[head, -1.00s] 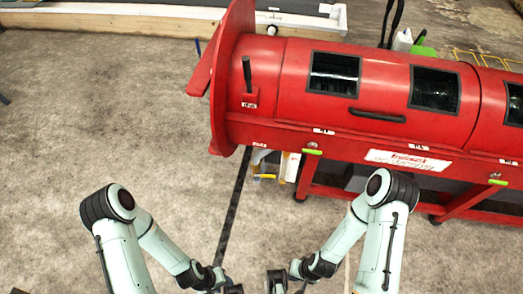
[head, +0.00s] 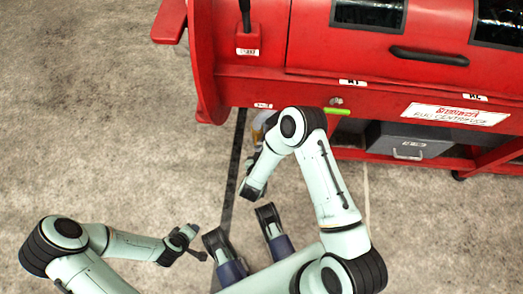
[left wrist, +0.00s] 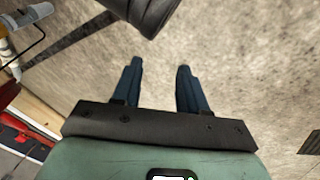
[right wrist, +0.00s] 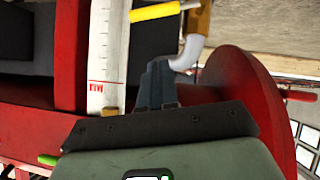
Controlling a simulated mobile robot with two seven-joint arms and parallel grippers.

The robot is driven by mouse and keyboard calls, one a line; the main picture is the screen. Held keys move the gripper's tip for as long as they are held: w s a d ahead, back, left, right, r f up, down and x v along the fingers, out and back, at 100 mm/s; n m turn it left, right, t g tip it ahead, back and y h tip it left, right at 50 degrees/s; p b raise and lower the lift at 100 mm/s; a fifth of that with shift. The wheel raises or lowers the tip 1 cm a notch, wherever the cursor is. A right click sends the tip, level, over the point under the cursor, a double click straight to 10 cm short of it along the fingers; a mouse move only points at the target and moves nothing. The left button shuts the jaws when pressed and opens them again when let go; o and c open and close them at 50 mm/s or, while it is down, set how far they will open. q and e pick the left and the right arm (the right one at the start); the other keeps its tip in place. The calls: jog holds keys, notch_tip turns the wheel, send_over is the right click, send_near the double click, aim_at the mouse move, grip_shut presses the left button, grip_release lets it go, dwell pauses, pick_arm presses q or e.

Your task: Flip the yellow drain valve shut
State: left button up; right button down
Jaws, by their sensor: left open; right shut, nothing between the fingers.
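The yellow valve handle (right wrist: 155,12) is a bar at the top of the right wrist view, on a metal rod beside a pale grey pipe elbow (right wrist: 189,50). My right gripper (right wrist: 157,68) is shut and empty. Its tips point toward the handle, below it in the picture with a gap showing, and lie close beside the elbow. In the head view my right arm hides most of the valve area under the red drum's left end. My left gripper (left wrist: 158,68) is open and empty above bare floor, away from the valve.
The red machine (head: 270,85) with its round end plate stands close above the valve. A white post with red marks (right wrist: 100,60) is left of my right fingers. A grey box (head: 408,140) sits under the machine. Floor at left is clear.

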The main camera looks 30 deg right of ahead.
pick_arm(q)
jog(key=s+a+f+g+b, duration=0.1)
jog(key=s+f+g+b, duration=0.2)
jog(key=s+f, duration=0.4)
jog(key=shift+s+a+b, duration=0.15)
jog(key=shift+s+b, duration=0.25)
jog(key=shift+b, duration=0.05)
pick_arm(e)
jog(key=w+d+f, duration=0.5)
jog(key=f, duration=0.3)
jog(key=shift+d, duration=0.2)
pick_arm(q)
jog(key=shift+f, duration=0.1)
jog(key=shift+w+r+t+p, duration=0.35)
jog(key=shift+w+r, duration=0.2)
jog(key=shift+w, duration=0.25)
pick_arm(e)
jog(key=shift+s+d+f+m+y, duration=0.15)
jog(key=shift+d+f+m+y, duration=0.1)
jog(key=shift+f, duration=0.3)
jog(key=shift+s+d+f+m+y, duration=0.15)
jog(key=shift+d+f+y, duration=0.1)
jog(key=shift+f, duration=0.25)
